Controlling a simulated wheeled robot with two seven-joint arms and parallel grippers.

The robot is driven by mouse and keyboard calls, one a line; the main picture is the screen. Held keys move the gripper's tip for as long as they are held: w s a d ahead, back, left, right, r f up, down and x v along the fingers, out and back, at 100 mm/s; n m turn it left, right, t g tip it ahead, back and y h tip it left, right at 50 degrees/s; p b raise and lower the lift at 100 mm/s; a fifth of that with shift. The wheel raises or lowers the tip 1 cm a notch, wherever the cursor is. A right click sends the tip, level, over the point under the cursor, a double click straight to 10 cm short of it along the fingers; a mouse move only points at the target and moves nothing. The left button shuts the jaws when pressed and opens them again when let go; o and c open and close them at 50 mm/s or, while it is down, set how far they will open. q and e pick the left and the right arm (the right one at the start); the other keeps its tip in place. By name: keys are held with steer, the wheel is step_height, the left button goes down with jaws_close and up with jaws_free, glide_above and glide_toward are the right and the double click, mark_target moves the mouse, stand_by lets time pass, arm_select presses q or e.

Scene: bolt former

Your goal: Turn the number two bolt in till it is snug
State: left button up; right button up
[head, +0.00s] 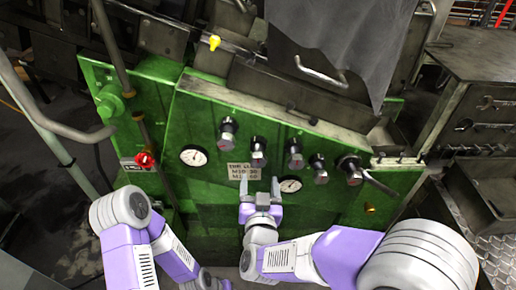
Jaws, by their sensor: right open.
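A row of dark knob-like fittings with bright round ends stands out from the green machine panel (215,110). The second from the left (258,150) is above and close to the label plate (250,171). I cannot tell which fitting, if any, is the number two bolt, and no number is readable. My right gripper (261,187) is open, with its two fingers pointing up at the panel just below the label plate. Nothing shows between the fingers. My left arm comes in at lower left; its gripper is not visible.
Two round gauges (193,155) and (290,185) flank the label. A lever (378,185) sticks out at the right of the row. A red knob (145,160) is at the left. Grey cloth (340,45) hangs above. A workbench (480,65) stands at right.

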mark_target(258, 164)
steer(key=r, duration=0.3)
steer(key=shift+s+a+r+t, duration=0.1)
steer(key=shift+s+r+t, duration=0.1)
steer(key=shift+s+t, duration=0.2)
steer(key=shift+w+r+m, duration=0.15)
steer(key=shift+w+m, duration=0.15)
steer(key=w, duration=0.6)
steer(key=shift+w, duration=0.4)
steer(key=shift+c, duration=0.4)
steer(key=c, duration=1)
